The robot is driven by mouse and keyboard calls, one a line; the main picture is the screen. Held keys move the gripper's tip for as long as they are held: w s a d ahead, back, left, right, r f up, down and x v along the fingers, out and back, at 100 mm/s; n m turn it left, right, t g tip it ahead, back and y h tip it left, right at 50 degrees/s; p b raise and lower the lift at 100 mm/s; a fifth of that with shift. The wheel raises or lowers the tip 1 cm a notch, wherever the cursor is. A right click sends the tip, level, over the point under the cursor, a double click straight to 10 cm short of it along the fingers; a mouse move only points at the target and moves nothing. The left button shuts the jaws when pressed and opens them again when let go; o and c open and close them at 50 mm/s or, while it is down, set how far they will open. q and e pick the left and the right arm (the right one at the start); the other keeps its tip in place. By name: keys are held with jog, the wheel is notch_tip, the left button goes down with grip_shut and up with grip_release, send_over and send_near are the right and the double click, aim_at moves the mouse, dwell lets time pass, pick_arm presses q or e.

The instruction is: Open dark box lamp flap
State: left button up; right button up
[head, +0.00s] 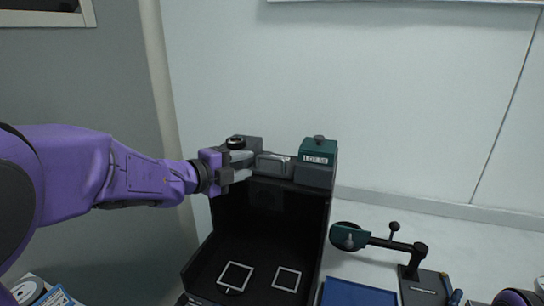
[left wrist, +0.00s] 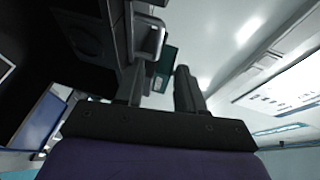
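The dark box (head: 262,222) stands open at the front, its black inside facing me. On its top front edge is a grey framed part (head: 274,165) that looks like the lamp flap; it also shows in the left wrist view (left wrist: 152,40) as a light rounded frame. My left gripper (head: 247,165) is at the left end of this part, fingers one above the other. In the left wrist view the fingers (left wrist: 160,88) are apart with nothing visible gripped between them, the frame just beyond the left finger. Contact cannot be told. My right gripper is not in view.
A green unit with a display (head: 318,152) sits right of the flap on the box top. A black knob (head: 236,142) is on the left. Two white square frames (head: 236,277) lie on the box floor. A blue tray (head: 356,293) and a black-armed stand (head: 410,247) are to the right.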

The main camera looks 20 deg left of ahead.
aim_at(268, 158)
pick_arm(q)
jog(key=p+x, duration=0.2)
jog(key=x, duration=0.7)
jog(key=shift+w+a+f+p, duration=0.1)
jog(key=shift+w+p, duration=0.15)
jog(key=shift+p, duration=0.05)
jog(key=shift+w+d, duration=0.25)
jog(key=shift+w, duration=0.1)
jog(key=shift+f, duration=0.1)
jog(key=shift+w, duration=0.15)
grip_shut()
